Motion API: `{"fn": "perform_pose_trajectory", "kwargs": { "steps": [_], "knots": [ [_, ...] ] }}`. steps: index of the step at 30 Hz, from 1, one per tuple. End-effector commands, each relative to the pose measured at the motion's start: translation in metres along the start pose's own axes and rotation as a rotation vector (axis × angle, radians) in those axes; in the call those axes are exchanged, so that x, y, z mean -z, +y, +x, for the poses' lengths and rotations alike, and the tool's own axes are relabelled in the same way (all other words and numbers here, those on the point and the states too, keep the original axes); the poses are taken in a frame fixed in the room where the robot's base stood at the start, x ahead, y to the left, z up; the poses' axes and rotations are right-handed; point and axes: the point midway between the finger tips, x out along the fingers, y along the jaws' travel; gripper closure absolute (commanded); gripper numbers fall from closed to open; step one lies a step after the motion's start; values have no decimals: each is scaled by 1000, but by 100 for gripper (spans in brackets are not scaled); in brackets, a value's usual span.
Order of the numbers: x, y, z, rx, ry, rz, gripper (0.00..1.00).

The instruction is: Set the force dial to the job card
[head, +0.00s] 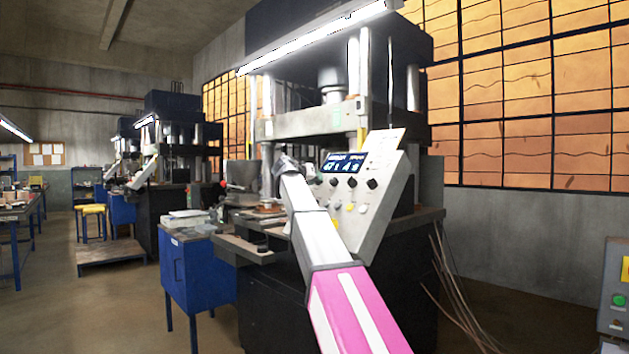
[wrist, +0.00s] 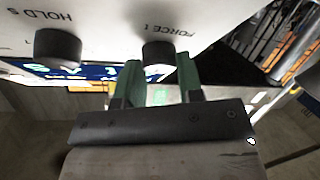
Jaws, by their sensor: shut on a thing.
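The force dial (wrist: 158,50) is a dark round knob on the pale panel, under an upside-down "FORCE t" label in the wrist view. My gripper (wrist: 159,66) has its green fingers on either side of the dial and is shut on it. In the head view my gripper (head: 287,163) reaches the left edge of the panel (head: 372,215) and hides the dial there. The blue display (head: 343,165) shows digits too small to read surely. A pale card (head: 384,141), perhaps the job card, stands on the panel's top; its writing is unreadable.
The hold dial (wrist: 57,46) sits beside the force dial. More knobs (head: 372,183) and buttons (head: 362,208) are on the panel. The press (head: 335,110) rises behind it. A blue cabinet (head: 197,270) stands left; open floor lies beyond it.

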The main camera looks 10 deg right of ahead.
Motion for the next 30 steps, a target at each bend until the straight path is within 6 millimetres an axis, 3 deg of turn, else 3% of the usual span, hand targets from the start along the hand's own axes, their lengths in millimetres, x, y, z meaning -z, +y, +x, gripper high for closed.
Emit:
{"fn": "perform_pose_trajectory", "kwargs": {
  "steps": [9, 24, 25, 26, 27, 30],
  "knots": [
    [1, 0, 0, -59, -7, 107, 89],
    [0, 0, 0, -69, -8, 124, 89],
    [0, 0, 0, -69, -8, 124, 56],
    [0, 0, 0, -69, -8, 124, 46],
    [0, 0, 0, -69, -8, 124, 41],
    [0, 0, 0, -68, -8, 124, 41]
  ]
}}
